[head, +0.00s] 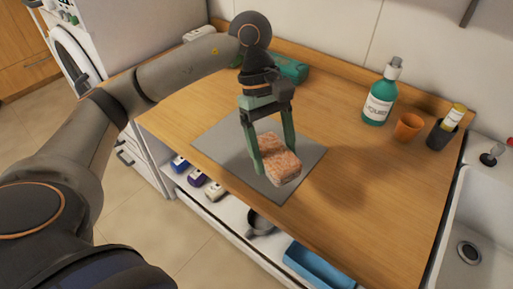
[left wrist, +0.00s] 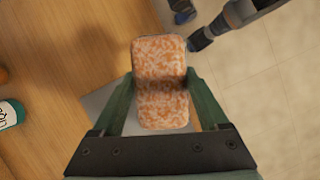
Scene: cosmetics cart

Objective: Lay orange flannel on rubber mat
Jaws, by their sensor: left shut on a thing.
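The orange flannel (head: 280,162) is a speckled, orange-and-white block between the fingers of my left gripper (head: 277,165). It also shows in the left wrist view (left wrist: 160,75), gripped across its narrow sides by the green fingers (left wrist: 162,105). The grey rubber mat (head: 215,140) lies flat on the wooden counter, beneath the flannel and gripper. Whether the flannel touches the mat is hard to tell; in the wrist view it appears raised above it. My right gripper is not in view.
A green bottle (head: 378,98), an orange cup (head: 408,127) and a dark cup with a tube (head: 441,134) stand at the right. A green item (head: 292,70) lies behind the gripper. The sink (head: 480,215) is far right. Open counter lies right of the mat.

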